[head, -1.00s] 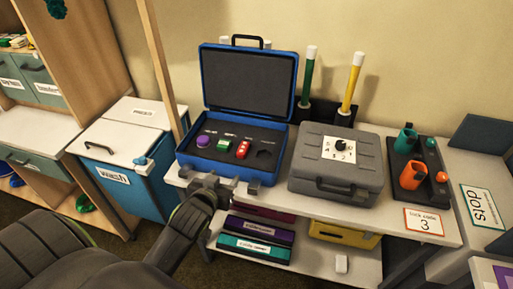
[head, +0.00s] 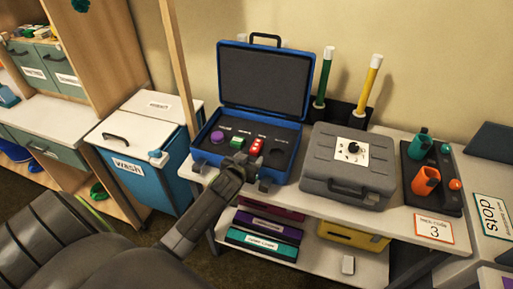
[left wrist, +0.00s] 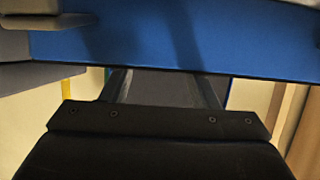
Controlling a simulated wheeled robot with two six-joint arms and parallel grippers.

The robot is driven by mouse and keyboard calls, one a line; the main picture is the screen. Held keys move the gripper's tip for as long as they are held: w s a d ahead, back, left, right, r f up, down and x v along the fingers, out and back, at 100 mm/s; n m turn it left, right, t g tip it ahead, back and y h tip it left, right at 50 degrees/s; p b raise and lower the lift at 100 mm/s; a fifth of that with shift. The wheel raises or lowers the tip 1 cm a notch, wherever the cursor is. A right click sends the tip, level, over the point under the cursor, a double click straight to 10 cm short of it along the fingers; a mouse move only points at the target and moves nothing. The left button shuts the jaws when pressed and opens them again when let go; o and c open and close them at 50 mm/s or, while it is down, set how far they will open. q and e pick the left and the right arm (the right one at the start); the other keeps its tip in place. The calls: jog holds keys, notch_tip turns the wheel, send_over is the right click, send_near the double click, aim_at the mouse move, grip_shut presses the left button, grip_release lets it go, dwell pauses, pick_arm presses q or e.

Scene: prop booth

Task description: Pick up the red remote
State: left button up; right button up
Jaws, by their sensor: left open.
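The red remote (head: 256,146) stands in a slot of the dark insert in the open blue case (head: 286,177), between a green item (head: 237,143) and an empty round recess. My left gripper (head: 240,163) is at the case's front edge, just in front of and below the remote. It is open with nothing visible between its fingers. In the left wrist view the case's blue wall (left wrist: 150,45) fills the upper part, very close, and the remote is not seen. My right gripper is not in view.
A purple round item (head: 217,137) sits left in the case. A closed grey case (head: 345,165) stands close on the right. Orange and green tubes stand in a dark holder (head: 452,205) farther right. Colored boxes (head: 262,243) lie on the shelf below.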

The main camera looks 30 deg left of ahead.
aim_at(254, 150)
pick_arm(q)
jog(key=shift+w+a+f, duration=0.1)
jog(key=shift+w+a, duration=0.2)
jog(key=shift+w, duration=0.25)
jog(key=shift+p+x, duration=0.45)
jog(key=shift+x, duration=1.5)
jog(key=shift+s+a+f, duration=0.1)
jog(key=shift+a+f, duration=0.05)
jog(key=shift+a, duration=0.05)
jog(key=c, duration=1.1)
